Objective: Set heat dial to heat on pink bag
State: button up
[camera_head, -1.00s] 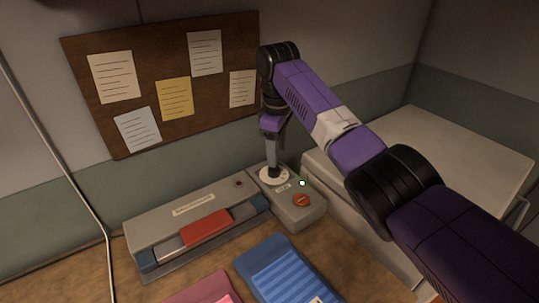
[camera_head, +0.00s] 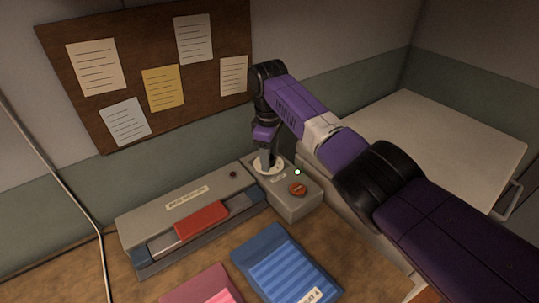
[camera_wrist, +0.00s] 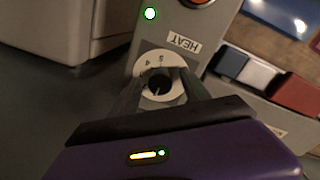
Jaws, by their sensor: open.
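The heat dial (camera_wrist: 158,84) is a black knob on a pale numbered disc, with a HEAT label beside it. It sits on a grey control box (camera_head: 292,205) at the right end of the sealing machine. My gripper (camera_wrist: 160,88) is open, its fingers on either side of the knob; I cannot tell whether they touch it. In the head view my gripper (camera_head: 267,160) points down over the dial disc (camera_head: 260,171) and hides the knob. The pink bag (camera_head: 205,287) lies at the bottom edge, mostly cut off. A blue bag (camera_head: 285,264) lies beside it, with a partly visible label.
The grey sealing machine (camera_head: 150,214) has a red handle bar (camera_head: 201,221). A red button (camera_head: 298,189) and a lit green lamp (camera_wrist: 151,14) are on the control box. A pale cabinet (camera_head: 440,130) stands right; a notice board (camera_head: 150,60) hangs behind.

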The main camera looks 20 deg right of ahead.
jog(key=shift+c, duration=0.2)
grip_shut()
jog(key=shift+r, duration=0.1)
jog(key=m+p, duration=0.1)
jog(key=m, duration=0.1)
jog(key=shift+a+r+m+p, duration=0.1)
jog(key=shift+m+p, duration=0.3)
jog(key=m, duration=0.4)
jog(key=shift+m+p, duration=0.4)
jog(key=shift+w, duration=0.1)
jog(key=shift+o, duration=0.2)
grip_release()
